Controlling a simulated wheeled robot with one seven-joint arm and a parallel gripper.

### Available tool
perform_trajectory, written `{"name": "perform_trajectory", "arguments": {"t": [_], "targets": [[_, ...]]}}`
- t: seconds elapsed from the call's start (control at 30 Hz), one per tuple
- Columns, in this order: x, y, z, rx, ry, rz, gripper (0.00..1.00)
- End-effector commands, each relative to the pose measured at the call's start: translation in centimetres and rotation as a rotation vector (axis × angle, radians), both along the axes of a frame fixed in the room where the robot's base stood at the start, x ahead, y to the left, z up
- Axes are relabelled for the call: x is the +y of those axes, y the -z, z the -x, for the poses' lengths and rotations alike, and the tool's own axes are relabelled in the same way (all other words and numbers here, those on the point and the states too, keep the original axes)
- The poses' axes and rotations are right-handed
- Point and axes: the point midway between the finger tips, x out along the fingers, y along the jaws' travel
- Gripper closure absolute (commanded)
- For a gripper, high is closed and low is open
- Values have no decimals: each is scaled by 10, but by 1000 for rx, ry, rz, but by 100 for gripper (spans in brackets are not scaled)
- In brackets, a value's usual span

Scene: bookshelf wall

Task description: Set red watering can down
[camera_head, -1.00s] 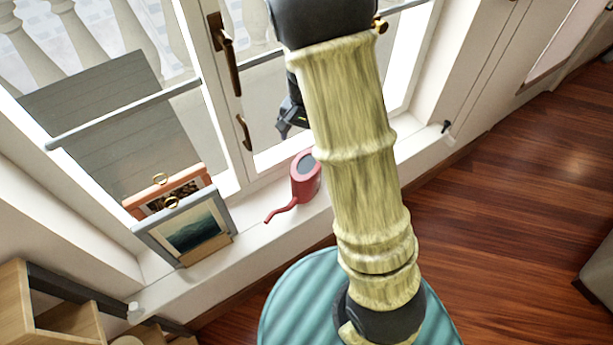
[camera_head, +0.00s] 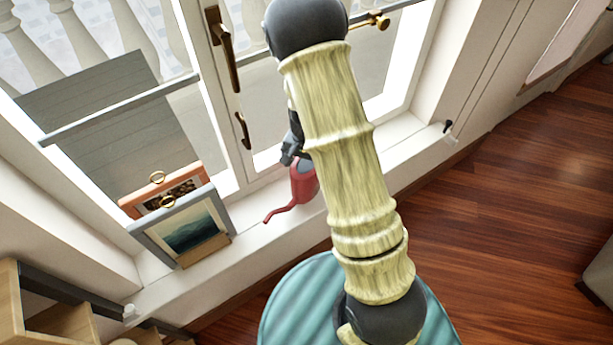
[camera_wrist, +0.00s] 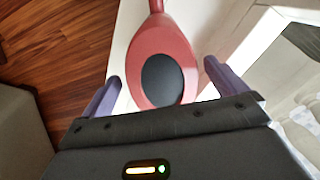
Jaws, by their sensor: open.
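The red watering can (camera_head: 303,185) stands on the white window sill (camera_head: 270,235), its thin spout pointing to the lower left. In the wrist view the can (camera_wrist: 146,50) shows its dark oval top. My gripper (camera_head: 291,157) is at the can's upper left edge in the head view, partly hidden behind my arm. In the wrist view my gripper (camera_wrist: 162,72) is open, with one finger on each side of the can's body and visible gaps. I cannot tell how deep the can sits between the fingers. My arm hides the can's right side in the head view.
Two framed pictures (camera_head: 182,225) lean on the sill to the left of the can. The window (camera_head: 222,70) with its brass handle stands behind. Wooden steps or shelving (camera_head: 50,305) are at lower left.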

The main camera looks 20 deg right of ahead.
Motion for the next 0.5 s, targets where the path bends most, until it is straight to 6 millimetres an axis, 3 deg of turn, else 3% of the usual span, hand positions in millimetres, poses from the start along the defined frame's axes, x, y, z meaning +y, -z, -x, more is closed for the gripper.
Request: {"name": "perform_trajectory", "arguments": {"t": [0.33,0.5], "targets": [[0,3,-1,0,0,0,2],[-2,21,-4,3,1,0,2]]}}
